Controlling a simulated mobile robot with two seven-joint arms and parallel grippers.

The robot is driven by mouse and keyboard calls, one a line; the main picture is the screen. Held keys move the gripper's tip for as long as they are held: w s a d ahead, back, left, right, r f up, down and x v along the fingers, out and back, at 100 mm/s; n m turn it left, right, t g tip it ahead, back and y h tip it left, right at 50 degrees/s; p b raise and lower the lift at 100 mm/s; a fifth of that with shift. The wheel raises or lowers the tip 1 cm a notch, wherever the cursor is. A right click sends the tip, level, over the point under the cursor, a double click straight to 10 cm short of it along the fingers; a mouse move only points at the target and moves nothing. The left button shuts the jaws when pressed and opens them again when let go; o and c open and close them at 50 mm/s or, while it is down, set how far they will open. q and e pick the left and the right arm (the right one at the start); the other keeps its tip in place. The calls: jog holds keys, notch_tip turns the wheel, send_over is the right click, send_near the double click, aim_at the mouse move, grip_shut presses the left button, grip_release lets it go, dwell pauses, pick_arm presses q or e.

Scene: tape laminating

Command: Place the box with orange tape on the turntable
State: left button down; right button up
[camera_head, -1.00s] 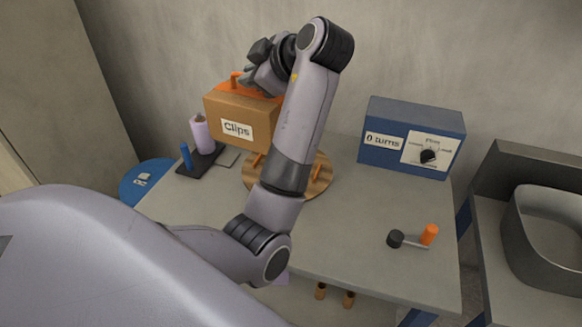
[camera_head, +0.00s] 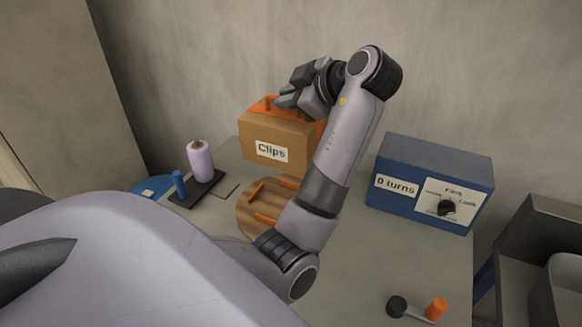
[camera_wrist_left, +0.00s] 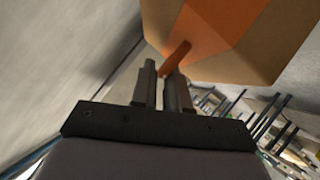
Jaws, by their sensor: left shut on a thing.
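The cardboard box (camera_head: 275,140) has an orange top with an orange peg and a label reading "Clips". My left gripper (camera_head: 285,96) is at the top of the box, shut on the peg. In the left wrist view, the box (camera_wrist_left: 225,60) fills the upper right and its orange peg (camera_wrist_left: 176,57) lies between the fingertips of my left gripper (camera_wrist_left: 166,78). The round wooden turntable (camera_head: 262,207) with orange bars is on the table in front of the box, partly hidden by my left arm. The box appears behind the turntable; its height above the table is unclear. My right gripper is not visible.
A lilac roll (camera_head: 200,161) and a blue post (camera_head: 179,183) stand on a black base left of the turntable. A blue control box (camera_head: 432,181) reading "0 turns" is at the right. A crank with an orange knob (camera_head: 436,308) is at the front right.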

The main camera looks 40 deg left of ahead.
aim_at(289, 165)
pick_arm(q)
notch_tip(289, 165, down, 16)
jog(key=shift+f, duration=0.1)
jog(key=c, duration=1.1)
grip_release()
jog(key=shift+f, duration=0.1)
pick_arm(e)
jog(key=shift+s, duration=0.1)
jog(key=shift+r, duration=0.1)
